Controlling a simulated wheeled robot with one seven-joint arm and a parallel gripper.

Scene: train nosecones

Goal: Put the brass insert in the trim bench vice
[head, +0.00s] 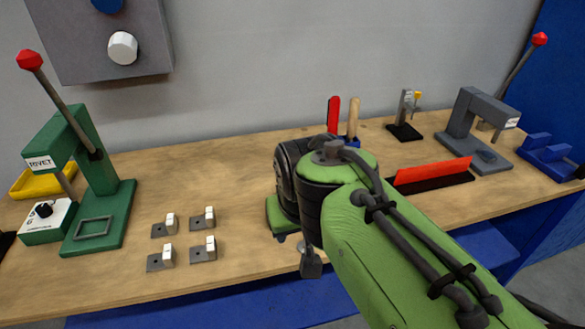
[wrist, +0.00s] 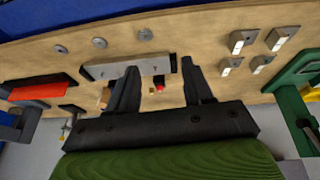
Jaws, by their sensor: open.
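My gripper (wrist: 160,66) is open in the wrist view, its two dark fingers apart over the bench. In the head view my green arm hides most of it. I cannot pick out the brass insert with certainty. A tiny brass-coloured spot shows between the fingers beside a red one, too small to identify. A blue vice (head: 548,155) stands at the far right of the bench in the head view, well to the right of my gripper. A blue shape at the left edge of the wrist view may be the same vice.
A green rivet press (head: 95,185) stands at left, a grey press (head: 475,130) at right. Several metal plates with white blocks lie left of my arm. A red strip (head: 433,171) in a black base lies to the right. Several grey discs show in the wrist view.

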